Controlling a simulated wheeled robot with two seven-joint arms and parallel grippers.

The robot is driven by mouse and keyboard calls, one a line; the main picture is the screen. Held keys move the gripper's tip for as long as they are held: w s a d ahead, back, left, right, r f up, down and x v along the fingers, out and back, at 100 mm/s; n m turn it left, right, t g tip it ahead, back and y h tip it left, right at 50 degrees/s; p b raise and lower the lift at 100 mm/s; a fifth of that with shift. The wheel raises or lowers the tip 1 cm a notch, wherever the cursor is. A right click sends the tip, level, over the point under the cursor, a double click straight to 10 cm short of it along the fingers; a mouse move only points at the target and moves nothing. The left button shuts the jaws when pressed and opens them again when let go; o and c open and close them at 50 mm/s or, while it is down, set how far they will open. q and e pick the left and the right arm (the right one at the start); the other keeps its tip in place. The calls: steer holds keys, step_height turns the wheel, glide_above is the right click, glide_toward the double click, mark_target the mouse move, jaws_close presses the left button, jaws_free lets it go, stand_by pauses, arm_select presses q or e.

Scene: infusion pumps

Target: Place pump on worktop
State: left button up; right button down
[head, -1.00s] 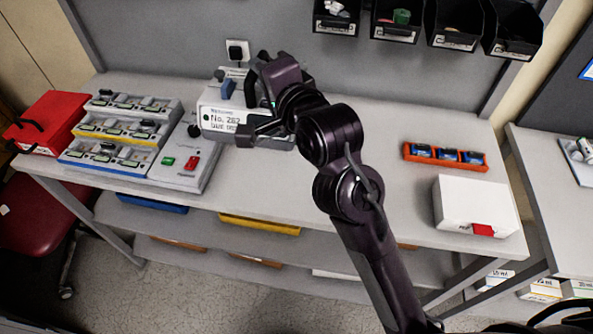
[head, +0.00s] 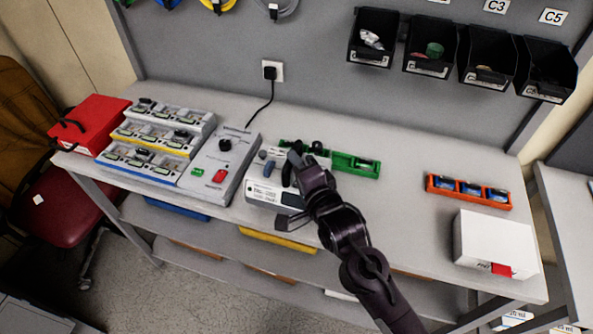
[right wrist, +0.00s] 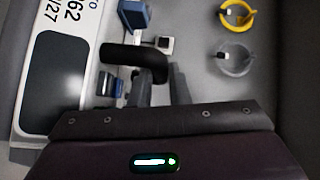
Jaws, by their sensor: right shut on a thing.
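The pump (head: 262,192) is a white box with a printed label and a dark panel, just right of the grey test unit on the worktop (head: 400,215). My right gripper (head: 292,170) is shut on the pump at its top. In the right wrist view the pump's white face (right wrist: 90,25) with a dark screen is at the left, and a black handle (right wrist: 135,58) is by the fingers. The pump is over the front part of the worktop. I cannot tell whether its underside touches the surface. My left gripper is not in view.
The grey test unit (head: 222,160) and a rack of several small devices (head: 165,133) stand left. Green trays (head: 357,165) lie behind the gripper. An orange tray (head: 469,190) and white box (head: 495,243) are right. Black bins (head: 432,48) hang above. The worktop's right middle is clear.

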steer(key=shift+f, duration=1.3)
steer(key=c, duration=1.8)
jaws_free()
steer(key=shift+f, duration=0.35)
steer(key=o, duration=0.4)
steer(key=shift+s, duration=0.1)
steer(key=shift+o, duration=0.2)
steer(key=shift+r, duration=0.15)
steer(key=b+v, duration=0.2)
steer(key=v, duration=1)
steer(key=shift+b, duration=0.35)
